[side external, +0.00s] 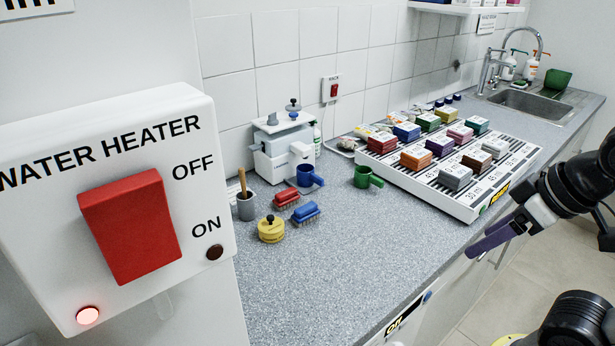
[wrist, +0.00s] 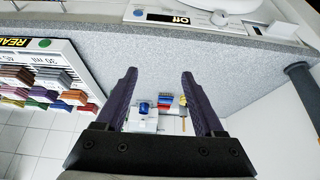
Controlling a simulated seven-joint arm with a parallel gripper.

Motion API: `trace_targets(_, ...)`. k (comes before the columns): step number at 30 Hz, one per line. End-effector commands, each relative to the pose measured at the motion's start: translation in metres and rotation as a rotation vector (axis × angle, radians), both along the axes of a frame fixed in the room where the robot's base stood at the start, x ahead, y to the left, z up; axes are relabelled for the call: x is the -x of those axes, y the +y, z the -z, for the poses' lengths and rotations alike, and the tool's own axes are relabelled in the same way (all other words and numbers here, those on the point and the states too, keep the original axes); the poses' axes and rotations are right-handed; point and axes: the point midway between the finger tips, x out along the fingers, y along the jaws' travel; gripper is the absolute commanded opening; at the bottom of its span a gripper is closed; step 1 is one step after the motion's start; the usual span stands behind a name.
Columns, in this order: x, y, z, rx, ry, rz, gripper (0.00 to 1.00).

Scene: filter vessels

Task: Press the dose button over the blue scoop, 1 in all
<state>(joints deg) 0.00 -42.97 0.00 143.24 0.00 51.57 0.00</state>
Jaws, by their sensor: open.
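The blue scoop (side external: 309,176) stands on the counter at the front of a white dispenser (side external: 272,166), under or beside its white spout (side external: 300,151). A dark-knobbed plunger (side external: 293,106) and a grey piece (side external: 271,118) stand on top of the dispenser; I cannot tell which is the dose button. The blue scoop also shows small in the wrist view (wrist: 144,107), between my fingers. My gripper (wrist: 157,74) is open and empty, with purple fingers. In the side view my gripper (side external: 478,247) is beyond the counter's front edge at right, far from the dispenser.
A green scoop (side external: 363,177) stands right of the dispenser. A red brush (side external: 287,199), a blue brush (side external: 306,213), a yellow pot (side external: 271,229) and a grey cup (side external: 246,206) stand nearby. A white rack (side external: 465,211) of coloured blocks fills the right. The front counter is clear.

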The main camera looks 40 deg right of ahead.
Motion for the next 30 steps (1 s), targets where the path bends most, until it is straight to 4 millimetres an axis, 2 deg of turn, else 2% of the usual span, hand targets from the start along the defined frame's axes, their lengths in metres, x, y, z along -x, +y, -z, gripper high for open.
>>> trace_targets(6,0.0000,0.0000,0.0000,0.000,0.000,0.000,0.70)
trace_targets(7,0.0000,0.0000,0.0000,0.000,0.000,0.000,0.66)
trace_targets(18,0.0000,0.0000,0.0000,0.000,0.000,0.000,0.00)
trace_targets(30,0.0000,0.0000,0.0000,0.000,0.000,0.000,0.00)
